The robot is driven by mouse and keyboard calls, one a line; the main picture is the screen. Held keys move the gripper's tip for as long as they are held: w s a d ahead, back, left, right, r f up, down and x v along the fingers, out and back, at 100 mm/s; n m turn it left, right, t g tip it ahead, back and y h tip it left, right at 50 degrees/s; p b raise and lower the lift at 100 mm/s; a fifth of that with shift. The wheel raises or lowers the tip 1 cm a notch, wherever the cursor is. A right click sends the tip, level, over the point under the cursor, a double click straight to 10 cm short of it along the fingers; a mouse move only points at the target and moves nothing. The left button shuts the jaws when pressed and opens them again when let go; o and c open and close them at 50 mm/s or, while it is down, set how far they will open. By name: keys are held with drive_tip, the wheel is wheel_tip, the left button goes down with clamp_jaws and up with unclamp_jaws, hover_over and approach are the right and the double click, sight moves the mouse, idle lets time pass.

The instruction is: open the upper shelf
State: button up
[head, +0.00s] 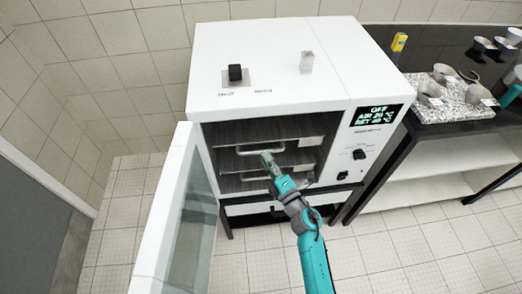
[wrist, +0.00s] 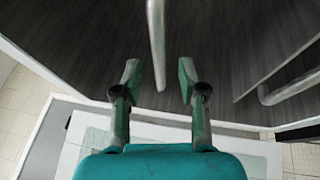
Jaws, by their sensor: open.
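The white cabinet (head: 265,65) stands with its door (head: 165,225) swung open to the left. Inside, the upper shelf (head: 230,134) has a dark front and a pale bar handle (head: 247,152). A lower shelf with a similar handle (head: 300,169) sits below it. My gripper (head: 267,159) is open at the upper handle, with its fingers overlapping the bar's right part. In the wrist view, a handle bar (wrist: 157,40) lies between the two open fingertips (wrist: 158,72). I see no clear contact. The shelf looks pushed in.
A second handle (wrist: 290,88) shows at the right in the wrist view. The control panel (head: 372,140) is right of the opening. A bench with a speckled slab (head: 455,112) and metal cups stands further right. Tiled floor (head: 420,250) is free in front.

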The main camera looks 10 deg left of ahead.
sight(262, 150)
drive_tip(key=shift+x, duration=2.15)
clamp_jaws()
